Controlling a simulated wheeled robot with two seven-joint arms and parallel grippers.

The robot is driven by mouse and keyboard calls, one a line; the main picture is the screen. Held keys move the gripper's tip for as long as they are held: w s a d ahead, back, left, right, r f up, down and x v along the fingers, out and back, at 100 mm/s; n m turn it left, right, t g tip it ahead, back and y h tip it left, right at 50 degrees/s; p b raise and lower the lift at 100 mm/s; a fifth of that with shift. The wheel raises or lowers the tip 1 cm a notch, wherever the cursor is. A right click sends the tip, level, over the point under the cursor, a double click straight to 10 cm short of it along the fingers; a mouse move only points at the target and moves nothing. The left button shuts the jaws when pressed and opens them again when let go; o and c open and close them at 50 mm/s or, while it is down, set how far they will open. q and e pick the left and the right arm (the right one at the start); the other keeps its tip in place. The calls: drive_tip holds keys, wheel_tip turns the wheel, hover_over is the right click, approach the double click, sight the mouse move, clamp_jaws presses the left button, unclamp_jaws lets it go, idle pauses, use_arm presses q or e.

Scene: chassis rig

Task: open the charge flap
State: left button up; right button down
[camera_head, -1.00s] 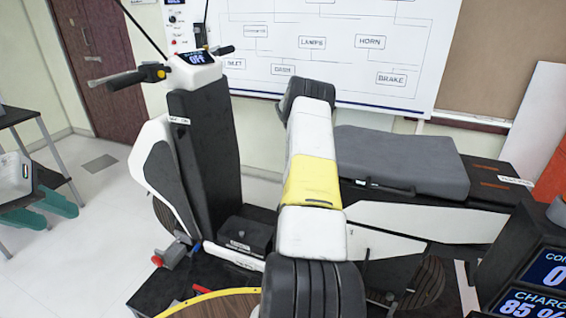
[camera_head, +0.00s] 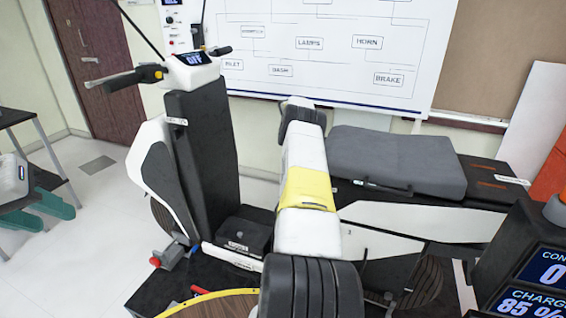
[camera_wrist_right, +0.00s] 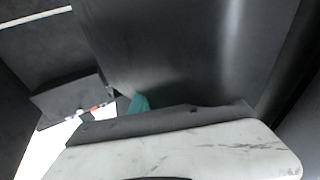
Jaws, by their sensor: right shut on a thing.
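The scooter-like chassis rig (camera_head: 197,140) stands in the head view, with white side panels, a dark column and handlebars. I cannot pick out the charge flap with certainty. One of my arms, white with a yellow band, crosses the middle of the head view in front of the rig; its far end is hidden. The head view shows no gripper jaws clearly. In the right wrist view, a scuffed pale panel (camera_wrist_right: 190,150) with a dark upper edge fills the bottom, very close. My right gripper's fingers cannot be made out there, and I cannot tell what they touch.
A grey seat pad (camera_head: 395,160) lies behind my arm. A black box (camera_head: 246,232) sits at the column's foot. A display (camera_head: 535,285) reading 85 % charge stands at lower right. A whiteboard (camera_head: 330,45) hangs behind. Open floor (camera_head: 80,235) lies at left.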

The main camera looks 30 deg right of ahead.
drive_tip(key=shift+a+f, duration=0.1)
drive_tip(key=shift+f, duration=0.05)
drive_tip(key=c, duration=1.3)
unclamp_jaws()
drive_tip(key=shift+c, duration=0.2)
drive_tip(key=shift+s+r, duration=0.1)
drive_tip(key=shift+r, duration=0.15)
